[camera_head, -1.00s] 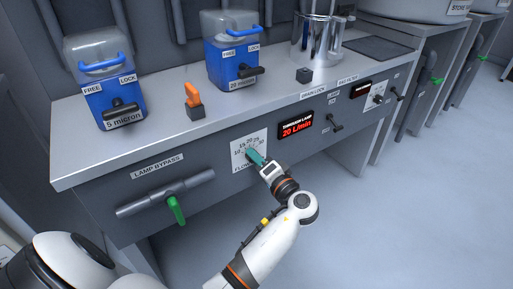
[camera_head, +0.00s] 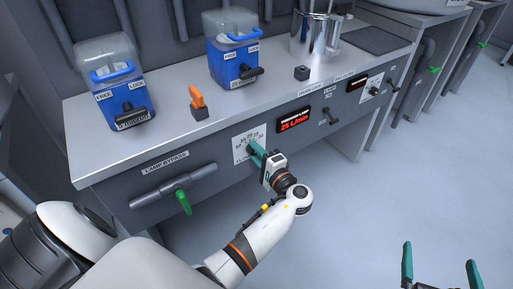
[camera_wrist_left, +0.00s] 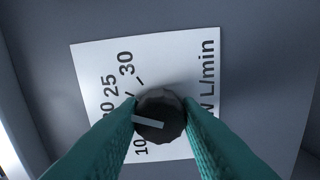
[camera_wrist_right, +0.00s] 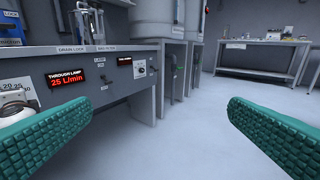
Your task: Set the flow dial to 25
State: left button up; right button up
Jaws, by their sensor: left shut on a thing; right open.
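The flow dial (camera_wrist_left: 160,115) is a dark faceted knob with a white pointer line, on a white scale plate (camera_wrist_left: 150,62) that also shows in the head view (camera_head: 240,150). My left gripper (camera_head: 256,149) is shut on the dial, one finger on each side. In the left wrist view the pointer line faces left, toward the numbers, but a finger hides part of the scale there. The THROUGH LAMP display (camera_head: 294,120) reads 25 L/min in red; it also reads so in the right wrist view (camera_wrist_right: 67,88). My right gripper (camera_head: 440,256) is open and empty over the floor.
The lamp bypass pipe with a green handle (camera_head: 183,201) is left of the dial. Two blue filter housings (camera_head: 128,107) (camera_head: 233,66) and an orange lever (camera_head: 197,101) stand on the counter (camera_head: 165,117). The floor on the right is clear.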

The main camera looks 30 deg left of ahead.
pick_arm(q)
jog(key=shift+m+p, duration=0.8)
jog(key=shift+m, duration=0.2)
pick_arm(e)
jog(key=s+d+f+g+h, duration=0.1)
jog(key=s+d+f+g, duration=0.1)
jog(key=s+f+g, duration=0.2)
jog(key=shift+f+g+h, duration=0.4)
jog(key=shift+f+g, duration=0.4)
jog(key=shift+f, duration=0.7)
jog(key=shift+d, duration=0.1)
pick_arm(q)
jog(key=o, duration=1)
jog(key=shift+w, duration=0.1)
